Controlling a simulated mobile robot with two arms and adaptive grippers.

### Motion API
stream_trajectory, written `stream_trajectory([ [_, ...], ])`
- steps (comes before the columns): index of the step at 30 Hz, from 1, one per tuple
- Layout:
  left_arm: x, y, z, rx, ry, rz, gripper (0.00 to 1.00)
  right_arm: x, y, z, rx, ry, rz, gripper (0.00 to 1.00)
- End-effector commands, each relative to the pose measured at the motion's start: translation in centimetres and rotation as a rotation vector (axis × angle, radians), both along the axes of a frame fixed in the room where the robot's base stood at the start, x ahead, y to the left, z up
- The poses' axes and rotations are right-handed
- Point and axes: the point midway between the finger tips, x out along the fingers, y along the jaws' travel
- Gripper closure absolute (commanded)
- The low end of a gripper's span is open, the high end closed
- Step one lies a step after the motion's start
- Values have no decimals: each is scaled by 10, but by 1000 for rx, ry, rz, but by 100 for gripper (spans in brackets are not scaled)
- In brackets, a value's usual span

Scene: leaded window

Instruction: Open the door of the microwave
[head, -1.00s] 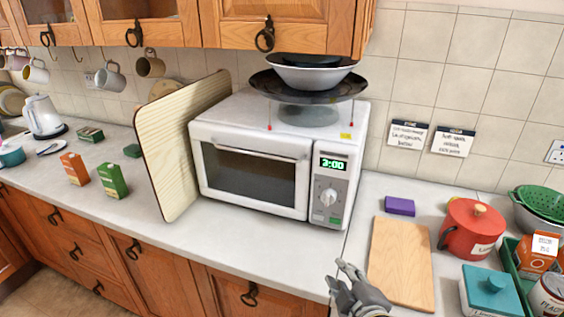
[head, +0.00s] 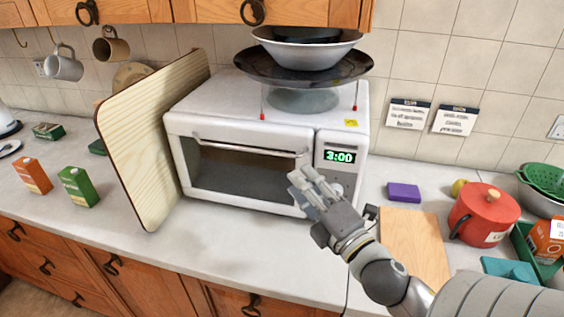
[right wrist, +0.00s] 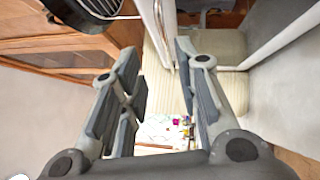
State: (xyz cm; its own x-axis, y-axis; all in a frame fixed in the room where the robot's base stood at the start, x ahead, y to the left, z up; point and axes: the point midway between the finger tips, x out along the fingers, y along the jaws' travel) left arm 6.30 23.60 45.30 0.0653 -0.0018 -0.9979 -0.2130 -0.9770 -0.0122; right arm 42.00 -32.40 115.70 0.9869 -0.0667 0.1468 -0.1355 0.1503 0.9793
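The white microwave (head: 275,100) stands on the counter in the head view. Its dark-windowed door (head: 235,172) looks closed. A metal bar handle (head: 245,148) runs along the top of the door. The control panel (head: 341,157) at its right shows 3:00 in green. My left gripper is out of view.
A wooden board (head: 150,140) leans upright by the microwave's left side. A dark plate with bowls (head: 303,68) rests on top of it. A cutting board (head: 415,240), a purple block (head: 403,191) and a red pot (head: 484,213) are at the right. The counter in front is clear.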

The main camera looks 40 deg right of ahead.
Motion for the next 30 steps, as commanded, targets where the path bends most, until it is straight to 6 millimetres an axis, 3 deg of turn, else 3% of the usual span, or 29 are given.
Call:
stream_trajectory([
  [2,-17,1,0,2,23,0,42,11,0,4,-2,-4,1,70],
  [4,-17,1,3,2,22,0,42,21,-1,6,-1,-3,0,70],
  [10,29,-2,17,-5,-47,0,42,50,-4,11,-1,-1,-2,70],
  [14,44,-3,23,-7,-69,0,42,66,-5,12,0,0,-2,70],
  [24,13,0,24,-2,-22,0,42,82,-6,12,1,2,-1,70],
  [30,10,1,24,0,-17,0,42,82,-6,12,1,2,-1,70],
])
